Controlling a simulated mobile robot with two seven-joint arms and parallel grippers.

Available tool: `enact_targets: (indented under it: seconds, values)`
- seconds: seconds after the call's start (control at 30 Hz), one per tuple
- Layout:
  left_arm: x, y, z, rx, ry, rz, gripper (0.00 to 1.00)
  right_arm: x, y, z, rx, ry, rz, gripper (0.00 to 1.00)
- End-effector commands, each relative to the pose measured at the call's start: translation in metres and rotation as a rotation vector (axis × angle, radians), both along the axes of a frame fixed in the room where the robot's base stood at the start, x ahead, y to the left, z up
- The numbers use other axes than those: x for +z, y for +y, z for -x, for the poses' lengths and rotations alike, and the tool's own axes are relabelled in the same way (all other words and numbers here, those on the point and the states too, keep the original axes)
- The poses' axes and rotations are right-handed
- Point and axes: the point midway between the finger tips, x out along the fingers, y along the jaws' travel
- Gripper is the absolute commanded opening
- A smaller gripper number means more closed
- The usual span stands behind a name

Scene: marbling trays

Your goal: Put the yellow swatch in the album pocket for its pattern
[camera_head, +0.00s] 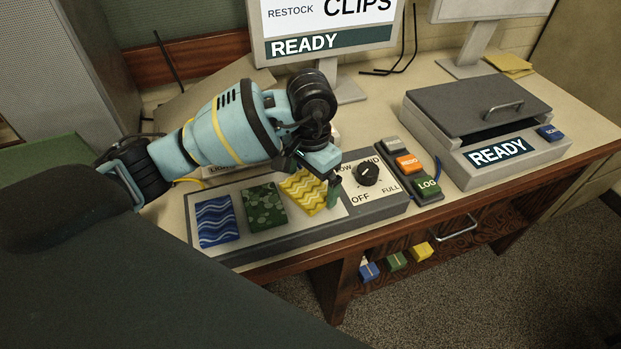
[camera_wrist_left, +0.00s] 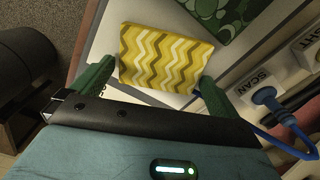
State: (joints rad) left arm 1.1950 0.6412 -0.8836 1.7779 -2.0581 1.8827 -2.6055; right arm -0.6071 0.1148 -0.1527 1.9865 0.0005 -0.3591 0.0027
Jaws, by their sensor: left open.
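The yellow swatch (camera_head: 307,191), with a pale zigzag pattern, lies flat on a light panel at the right end of a row of three. My left gripper (camera_head: 328,188) hangs over its right side. In the left wrist view the yellow swatch (camera_wrist_left: 165,60) shows between and beyond the green fingers of the open left gripper (camera_wrist_left: 155,80), and nothing is held. I cannot tell whether a finger touches it. I cannot make out an album pocket. My right gripper is not in view.
A blue wavy swatch (camera_head: 216,221) and a green dotted swatch (camera_head: 264,206) lie to the left on the panel (camera_head: 290,236). A knob (camera_head: 367,173) and several buttons stand right of it. A lidded scanner (camera_head: 478,105) stands farther right. Small coloured blocks sit below the desktop.

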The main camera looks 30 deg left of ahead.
Motion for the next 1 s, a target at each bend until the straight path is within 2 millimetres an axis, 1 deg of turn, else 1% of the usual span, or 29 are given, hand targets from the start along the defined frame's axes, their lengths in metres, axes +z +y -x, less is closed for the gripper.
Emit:
enact_targets:
  seconds: [0.03,0.17,0.4,0.6,0.7,0.87,0.9,1.0]
  values:
    - [0.008,0.0,-0.002,0.0,-0.007,0.0,1.0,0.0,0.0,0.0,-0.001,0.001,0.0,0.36]
    - [0.03,0.0,-0.002,-0.001,-0.008,-0.001,1.0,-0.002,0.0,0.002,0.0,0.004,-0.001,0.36]
    - [0.079,0.0,-0.001,0.001,-0.006,0.0,1.0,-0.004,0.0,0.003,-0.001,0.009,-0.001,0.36]
    - [0.109,0.0,-0.001,0.001,-0.005,0.0,1.0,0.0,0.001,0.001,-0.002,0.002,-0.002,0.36]
    - [0.115,0.0,-0.001,0.001,-0.003,-0.001,1.0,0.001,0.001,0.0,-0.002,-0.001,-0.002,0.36]
    - [0.119,0.0,0.0,0.001,-0.001,0.0,1.0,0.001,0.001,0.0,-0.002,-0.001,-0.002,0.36]
    - [0.118,0.0,0.0,0.001,-0.001,0.0,0.97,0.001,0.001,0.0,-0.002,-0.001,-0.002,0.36]
    - [0.117,0.0,0.0,0.021,0.0,0.0,0.84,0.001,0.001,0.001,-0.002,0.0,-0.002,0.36]
